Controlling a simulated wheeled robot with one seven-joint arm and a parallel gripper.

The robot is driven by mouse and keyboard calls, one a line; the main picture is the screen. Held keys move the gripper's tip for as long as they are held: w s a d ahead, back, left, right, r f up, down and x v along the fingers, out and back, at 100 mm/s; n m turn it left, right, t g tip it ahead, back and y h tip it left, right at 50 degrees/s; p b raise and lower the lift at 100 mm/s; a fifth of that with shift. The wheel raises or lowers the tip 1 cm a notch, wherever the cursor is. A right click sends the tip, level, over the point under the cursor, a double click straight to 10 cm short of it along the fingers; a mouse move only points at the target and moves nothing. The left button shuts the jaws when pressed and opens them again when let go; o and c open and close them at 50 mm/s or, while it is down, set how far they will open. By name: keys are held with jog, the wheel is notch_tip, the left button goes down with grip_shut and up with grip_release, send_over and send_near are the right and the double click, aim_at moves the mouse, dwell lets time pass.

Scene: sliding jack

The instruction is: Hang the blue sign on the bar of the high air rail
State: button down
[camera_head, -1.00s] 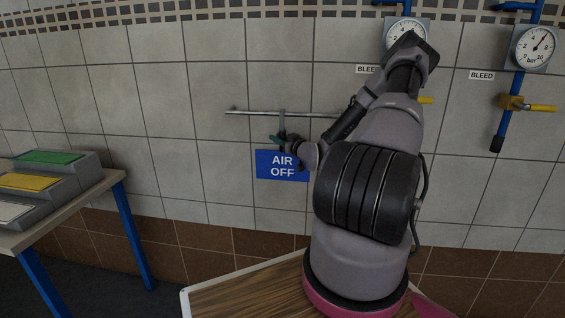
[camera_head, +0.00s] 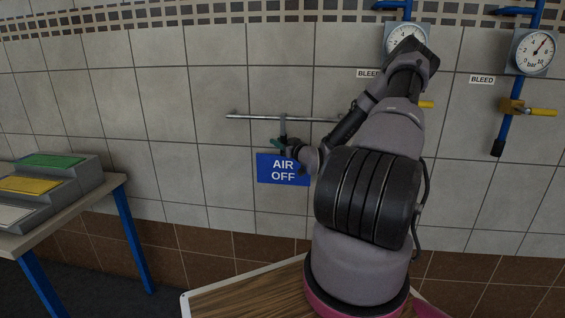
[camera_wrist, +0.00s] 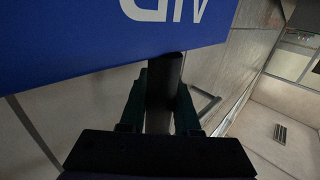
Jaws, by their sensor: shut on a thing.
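The blue sign (camera_head: 283,170) reads "AIR OFF" and hangs level just below the metal bar (camera_head: 250,116) on the tiled wall. My gripper (camera_head: 280,142) is shut on the sign's upright hanger stem, above the blue plate. The top of the stem (camera_head: 283,126) meets the bar's height in the head view; I cannot tell whether it hooks over the bar or stands in front of it. In the wrist view, the dark stem (camera_wrist: 165,80) runs between my fingers (camera_wrist: 160,105) to the blue plate (camera_wrist: 90,40). The hook's upper end is hidden there.
Two pressure gauges (camera_head: 535,52) with blue pipes and yellow-handled valves (camera_head: 515,106) are on the wall at right. A stepped grey stand with coloured plates (camera_head: 55,160) is on a blue-legged table at left. My arm covers the bar's right part.

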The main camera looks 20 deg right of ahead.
jog(key=shift+r, duration=0.1)
jog(key=s+d+r, duration=0.1)
jog(key=s, duration=0.8)
jog(key=s+d+r, duration=0.2)
jog(key=s, duration=0.6)
jog(key=shift+s+d+r, duration=0.15)
jog(key=shift+s+d, duration=0.05)
jog(key=shift+s, duration=0.15)
jog(key=shift+w, duration=0.1)
dwell(0.5)
